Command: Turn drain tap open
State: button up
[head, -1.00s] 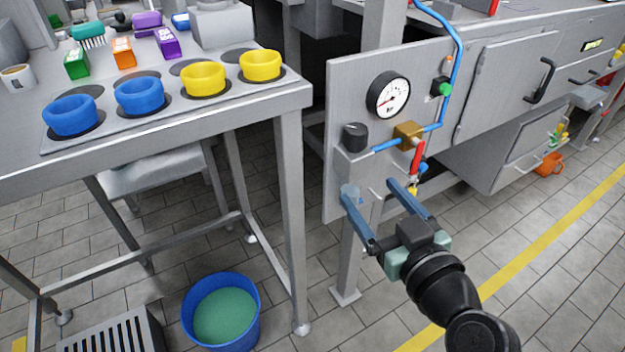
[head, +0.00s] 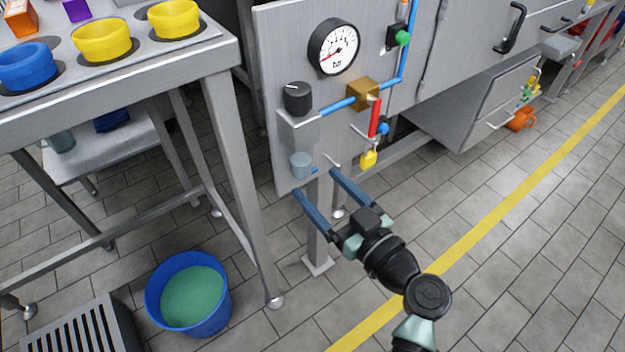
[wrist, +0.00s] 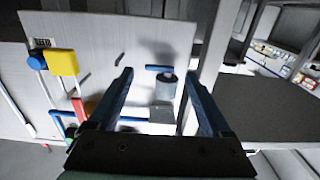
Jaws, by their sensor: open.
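The drain tap is a small blue lever (head: 314,170) at the bottom of a translucent grey-blue bowl (head: 301,162) on the upright panel. In the wrist view the scene is upside down, and the blue lever (wrist: 158,68) shows just beyond the grey bowl (wrist: 166,88). My gripper (head: 316,183) is open and empty, its two blue fingers pointing at the panel just below the bowl. In the wrist view the lever and bowl lie between the gripper's fingers (wrist: 158,75), nearer the right one. I cannot tell whether a finger touches the lever.
Above the bowl are a black knob (head: 298,97) and a pressure gauge (head: 333,47). To the right are a red handle (head: 374,118) and a yellow padlock-like piece (head: 368,158). A panel leg (head: 318,225) stands below. A blue bucket (head: 188,295) stands on the floor at left.

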jog(key=shift+x, duration=1.6)
jog(key=shift+d, duration=0.1)
grip_shut()
